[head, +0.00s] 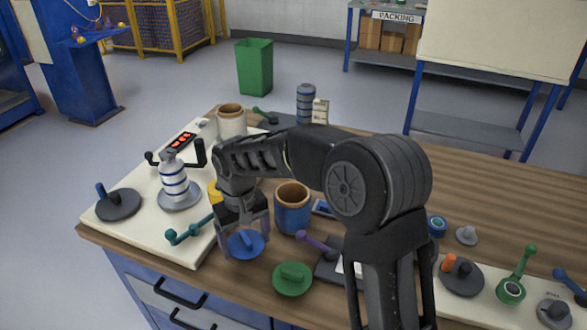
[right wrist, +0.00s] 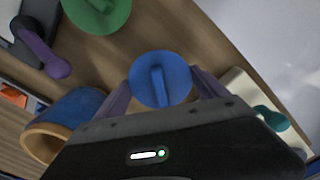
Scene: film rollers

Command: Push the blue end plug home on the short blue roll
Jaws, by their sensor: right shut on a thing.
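The short blue roll (head: 292,212) stands upright on the table, its brown core open at the top. It also shows at the lower left of the right wrist view (right wrist: 72,108). The blue end plug (head: 246,246), a round disc with a raised bar grip, is to the left and front of the roll, apart from it. My right gripper (head: 241,232) is shut on this plug; in the right wrist view the plug (right wrist: 160,80) sits between the two fingers. I cannot tell its height above the table. My left gripper is not in view.
A green plug (head: 292,279) lies on the wood in front of the roll. A dark block with a purple lever (head: 317,243) is to its right. A white board (head: 120,210) with a striped post (head: 173,182) and a teal handle (head: 190,230) is at left.

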